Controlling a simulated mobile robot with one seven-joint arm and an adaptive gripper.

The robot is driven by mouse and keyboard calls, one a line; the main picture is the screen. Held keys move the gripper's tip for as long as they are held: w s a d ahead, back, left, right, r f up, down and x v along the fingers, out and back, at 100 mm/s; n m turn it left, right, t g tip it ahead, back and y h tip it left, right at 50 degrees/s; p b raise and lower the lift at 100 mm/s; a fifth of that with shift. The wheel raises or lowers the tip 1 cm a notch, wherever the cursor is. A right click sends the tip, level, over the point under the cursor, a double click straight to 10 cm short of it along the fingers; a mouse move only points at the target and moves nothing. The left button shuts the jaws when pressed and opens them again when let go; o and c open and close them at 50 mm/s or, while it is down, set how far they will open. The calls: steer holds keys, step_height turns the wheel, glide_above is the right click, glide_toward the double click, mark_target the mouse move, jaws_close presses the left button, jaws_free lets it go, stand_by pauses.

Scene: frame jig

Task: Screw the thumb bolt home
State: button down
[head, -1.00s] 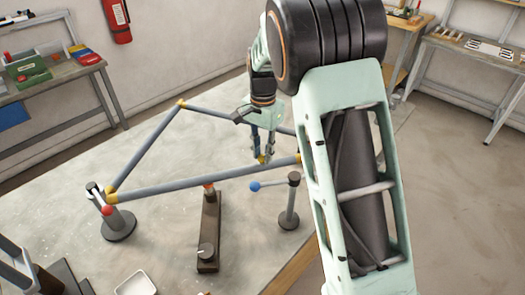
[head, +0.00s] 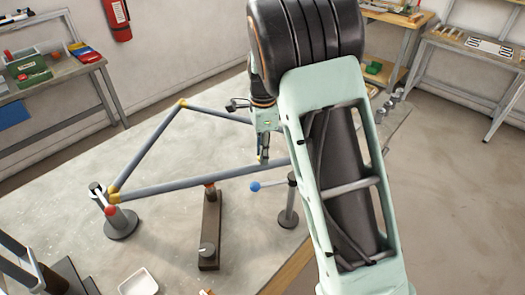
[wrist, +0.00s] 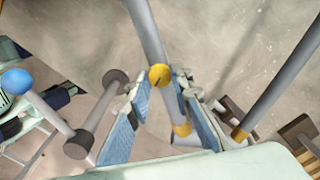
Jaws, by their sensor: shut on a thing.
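The thumb bolt (wrist: 160,76) shows in the wrist view as a round yellow head with a dark slot, between my fingertips. My gripper (wrist: 163,80) is shut on it, with one blue-padded finger on each side. In the head view my gripper (head: 263,156) points down at the right part of the bike-like frame (head: 205,181), and the bolt is hard to make out there. The frame has grey tubes with yellow joints. The bolt's shank and its hole are hidden, so I cannot tell how deep it sits.
A clamp post with a blue-ball lever (head: 255,186) stands close to the right of the gripper. A red-ball clamp post (head: 119,220) holds the left end.

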steer(key=shift+w+r, duration=0.2)
stand_by(0.3)
steer(key=c, duration=2.1)
jaws_free()
steer(key=o, duration=0.4)
steer(key=shift+s+f, duration=0.1)
step_height(320, 180, up, 12)
